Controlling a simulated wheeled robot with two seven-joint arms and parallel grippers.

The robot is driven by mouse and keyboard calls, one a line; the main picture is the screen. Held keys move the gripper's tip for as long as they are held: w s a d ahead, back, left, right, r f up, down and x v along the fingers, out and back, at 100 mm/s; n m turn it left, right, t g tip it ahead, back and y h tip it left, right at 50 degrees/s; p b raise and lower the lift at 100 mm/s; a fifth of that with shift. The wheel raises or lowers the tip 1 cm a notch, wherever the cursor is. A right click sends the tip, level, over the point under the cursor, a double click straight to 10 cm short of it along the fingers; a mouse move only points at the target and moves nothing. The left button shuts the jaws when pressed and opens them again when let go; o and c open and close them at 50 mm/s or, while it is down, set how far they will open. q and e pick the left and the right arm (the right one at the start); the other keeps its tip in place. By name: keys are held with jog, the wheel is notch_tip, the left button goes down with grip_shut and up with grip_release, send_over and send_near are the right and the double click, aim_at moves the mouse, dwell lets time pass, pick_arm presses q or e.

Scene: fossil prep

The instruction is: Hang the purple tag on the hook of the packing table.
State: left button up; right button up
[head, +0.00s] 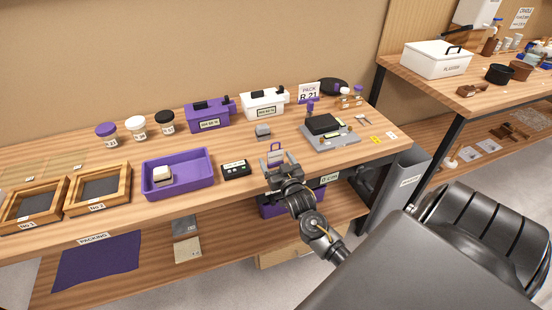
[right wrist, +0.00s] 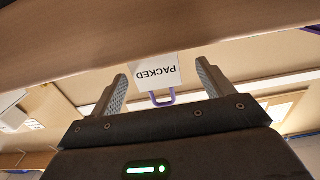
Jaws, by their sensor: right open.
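The purple tag (head: 275,148) has a purple loop and a white card. In the head view it is near the front of the packing table (head: 110,212), just behind my right gripper (head: 281,166). In the right wrist view the tag (right wrist: 157,72) shows its word PACKED upside down. Its loop points toward my right gripper (right wrist: 163,76) and appears between the two spread fingers. The fingers are open, and I see no grip on the tag. I cannot make out the hook. My left gripper is not in view.
A black-and-white device (head: 236,169) and a purple tray (head: 178,184) holding a pale block lie left of my gripper. A grey scale (head: 331,136) stands to the right. A purple bin (head: 280,207) sits below the tabletop. A second bench (head: 480,84) stands at right.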

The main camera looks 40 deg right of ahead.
aim_at(276, 156)
jog(key=x, duration=0.4)
jog(key=shift+w+d+p, duration=0.15)
jog(key=shift+d+p, duration=0.2)
jog(key=c, duration=1.1)
jog(key=shift+o, duration=0.2)
